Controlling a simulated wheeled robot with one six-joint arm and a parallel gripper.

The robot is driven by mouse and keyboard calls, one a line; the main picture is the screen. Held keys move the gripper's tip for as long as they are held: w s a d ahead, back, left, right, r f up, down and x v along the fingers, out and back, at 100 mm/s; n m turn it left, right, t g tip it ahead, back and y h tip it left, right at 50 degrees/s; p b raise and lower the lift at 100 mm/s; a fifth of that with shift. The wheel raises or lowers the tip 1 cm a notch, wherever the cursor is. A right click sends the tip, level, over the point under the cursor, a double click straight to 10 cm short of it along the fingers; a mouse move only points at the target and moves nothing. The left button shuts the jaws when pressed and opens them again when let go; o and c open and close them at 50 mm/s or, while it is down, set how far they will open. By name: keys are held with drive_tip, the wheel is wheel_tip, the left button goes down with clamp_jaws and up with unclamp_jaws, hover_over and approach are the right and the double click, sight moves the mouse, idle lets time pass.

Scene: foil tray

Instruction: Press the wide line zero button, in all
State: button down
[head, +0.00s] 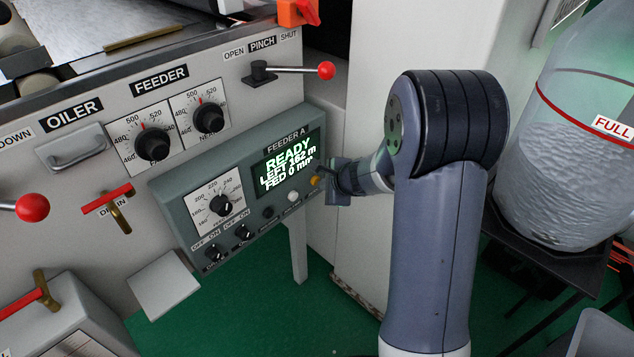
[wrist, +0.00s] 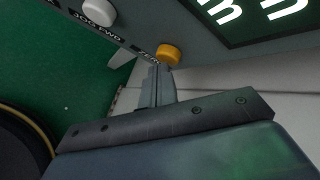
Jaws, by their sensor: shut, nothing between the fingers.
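The yellow button (head: 315,181) sits at the right end of the button row on the grey panel marked FEEDER A (head: 180,188). In the wrist view the yellow button (wrist: 168,54) is just beyond my fingertips, beside a partly hidden label starting "ZE". My gripper (head: 335,188) is shut and empty, close to the button on its right. It also shows in the wrist view (wrist: 159,75); I cannot tell whether the tips touch the button. The panel's display (head: 287,168) reads READY, LEFT 162 m, FED 0 mm.
The red-tipped pinch lever (head: 326,70) sticks out above. A large clear container marked FULL (head: 570,130) stands right of my arm.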

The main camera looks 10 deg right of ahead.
drive_tip(key=shift+s+d, duration=0.3)
drive_tip(key=shift+s, duration=0.15)
drive_tip(key=s+d+b, duration=0.1)
drive_tip(key=s, duration=0.1)
drive_tip(key=s+d+b, duration=0.1)
drive_tip(key=s+d, duration=0.1)
idle(0.4)
idle(0.5)
drive_tip(key=s+d, duration=0.2)
drive_tip(key=s, duration=0.1)
drive_tip(key=shift+s+d, duration=0.1)
idle(0.6)
